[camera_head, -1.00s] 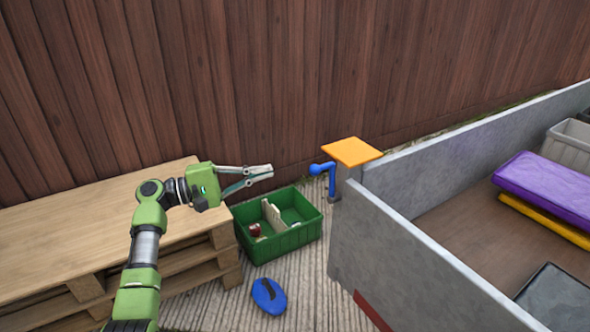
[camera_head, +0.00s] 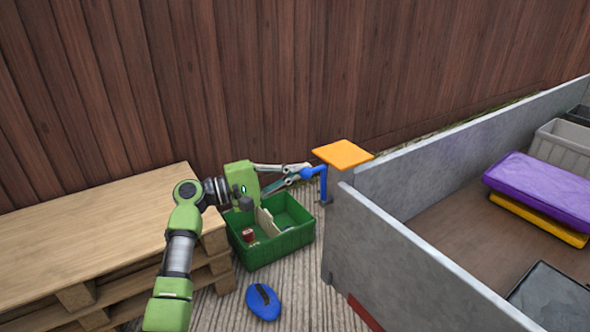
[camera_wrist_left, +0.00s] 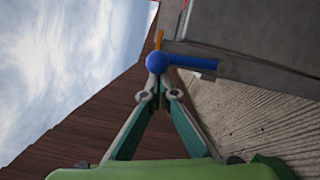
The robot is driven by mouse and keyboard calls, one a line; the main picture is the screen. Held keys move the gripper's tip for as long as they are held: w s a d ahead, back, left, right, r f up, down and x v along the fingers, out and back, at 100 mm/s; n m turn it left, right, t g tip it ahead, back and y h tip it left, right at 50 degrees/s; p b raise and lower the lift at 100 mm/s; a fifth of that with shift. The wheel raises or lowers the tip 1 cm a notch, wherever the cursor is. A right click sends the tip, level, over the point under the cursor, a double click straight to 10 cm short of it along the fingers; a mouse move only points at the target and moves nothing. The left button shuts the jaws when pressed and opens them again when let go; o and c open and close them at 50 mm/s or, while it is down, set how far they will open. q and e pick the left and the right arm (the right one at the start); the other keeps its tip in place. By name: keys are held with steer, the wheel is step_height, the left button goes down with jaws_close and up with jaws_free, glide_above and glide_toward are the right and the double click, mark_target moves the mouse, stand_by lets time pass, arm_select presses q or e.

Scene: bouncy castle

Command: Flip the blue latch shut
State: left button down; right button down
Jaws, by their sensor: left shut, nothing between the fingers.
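The blue latch (camera_head: 322,181) is at the near left corner of the grey-walled trailer, under an orange plate. It has a round knob and an arm hanging down in the head view. In the left wrist view the latch (camera_wrist_left: 187,62) has its knob right at my fingertips, with its arm running right. My left gripper (camera_head: 303,171) is shut and empty, its tips at the knob; they look to be touching it, though I cannot be certain. The left gripper also shows in the left wrist view (camera_wrist_left: 158,90). My right gripper is not in view.
The orange plate (camera_head: 343,154) sits just above the latch. A green crate (camera_head: 285,243) stands below my gripper, beside a wooden pallet stack (camera_head: 80,235). A blue object (camera_head: 262,304) lies on the ground. The grey trailer wall (camera_head: 385,262) is close on the right.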

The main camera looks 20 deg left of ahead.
mark_target(303, 177)
arm_select(q)
steer(key=shift+s+d, duration=0.1)
stand_by(0.4)
